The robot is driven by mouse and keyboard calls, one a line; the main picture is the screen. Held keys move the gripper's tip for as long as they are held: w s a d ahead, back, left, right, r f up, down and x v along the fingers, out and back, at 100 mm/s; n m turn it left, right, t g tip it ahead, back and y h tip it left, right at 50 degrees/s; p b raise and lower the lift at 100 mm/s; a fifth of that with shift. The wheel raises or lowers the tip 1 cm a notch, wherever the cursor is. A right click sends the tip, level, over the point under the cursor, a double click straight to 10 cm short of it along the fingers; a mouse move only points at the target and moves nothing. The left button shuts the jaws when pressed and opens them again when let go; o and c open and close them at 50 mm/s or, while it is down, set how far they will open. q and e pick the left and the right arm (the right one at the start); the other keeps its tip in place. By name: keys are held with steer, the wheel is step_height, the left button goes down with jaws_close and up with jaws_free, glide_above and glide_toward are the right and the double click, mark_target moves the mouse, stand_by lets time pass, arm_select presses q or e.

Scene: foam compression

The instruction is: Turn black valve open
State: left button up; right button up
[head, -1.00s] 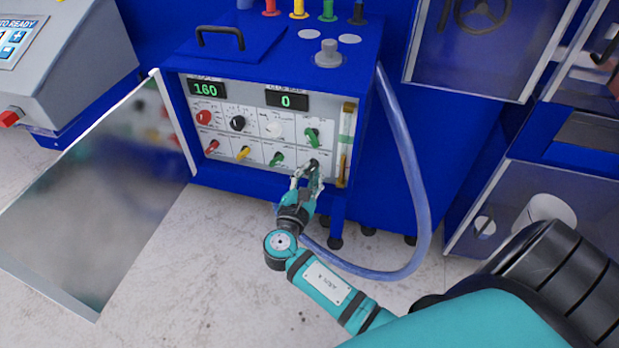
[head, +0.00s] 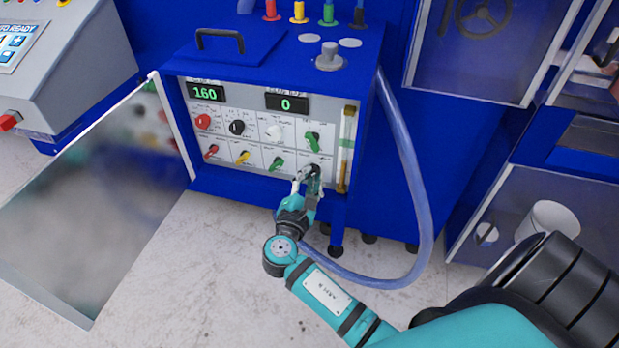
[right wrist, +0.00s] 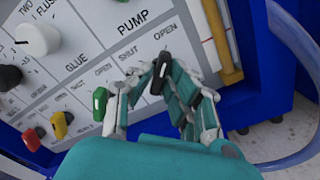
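The black valve (right wrist: 159,78) is a small black lever knob at the lower right of the grey panel, below the words SHUT and OPEN. In the head view it is mostly hidden by my right gripper (head: 308,175). In the right wrist view, the fingertips of my right gripper (right wrist: 157,72) come together on both sides of the black valve and appear closed on it. A green valve (right wrist: 100,103) sits just left of the fingers. My left gripper is not in view.
Yellow (head: 243,157) and red (head: 211,151) valves lie further left in the same row. A vertical gauge tube (head: 346,150) is close right of the black valve. A clear hose (head: 412,190) loops at the right. The open door (head: 95,210) stands at the left.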

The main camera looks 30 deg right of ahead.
steer(key=o, duration=0.3)
steer(key=v, duration=1.2)
steer(key=s+a+f+g+y, duration=0.1)
steer(key=s+f+y, duration=0.15)
steer(key=f, duration=0.85)
steer(key=s+a+f+g+y, duration=0.1)
steer(key=s+f+g+y, duration=0.15)
steer(key=f, duration=0.85)
steer(key=s+a+f+g+y, duration=0.15)
steer(key=f+y, duration=0.25)
steer(key=f, duration=0.6)
steer(key=s+d+f+m+g+y, duration=0.1)
steer(key=s+f+m, duration=0.3)
steer(key=s, duration=0.6)
steer(key=s+d+f+m+g+y, duration=0.1)
steer(key=s+f+m+g+y, duration=0.1)
steer(key=s+f+m, duration=0.3)
steer(key=s+d+f+m+g+y, duration=0.1)
steer(key=s+f+m, duration=0.4)
steer(key=s+f, duration=0.5)
steer(key=shift+s+d+f+g+y, duration=0.15)
steer(key=shift+s+d+g, duration=0.1)
steer(key=shift+s, duration=0.55)
steer(key=shift+s+d+f+g+y, duration=0.15)
steer(key=shift+s+g, duration=0.15)
steer(key=shift+s, duration=0.55)
steer(key=shift+s+d+f+g+y, duration=0.1)
steer(key=shift+s+d+g, duration=0.15)
steer(key=shift+s, duration=0.55)
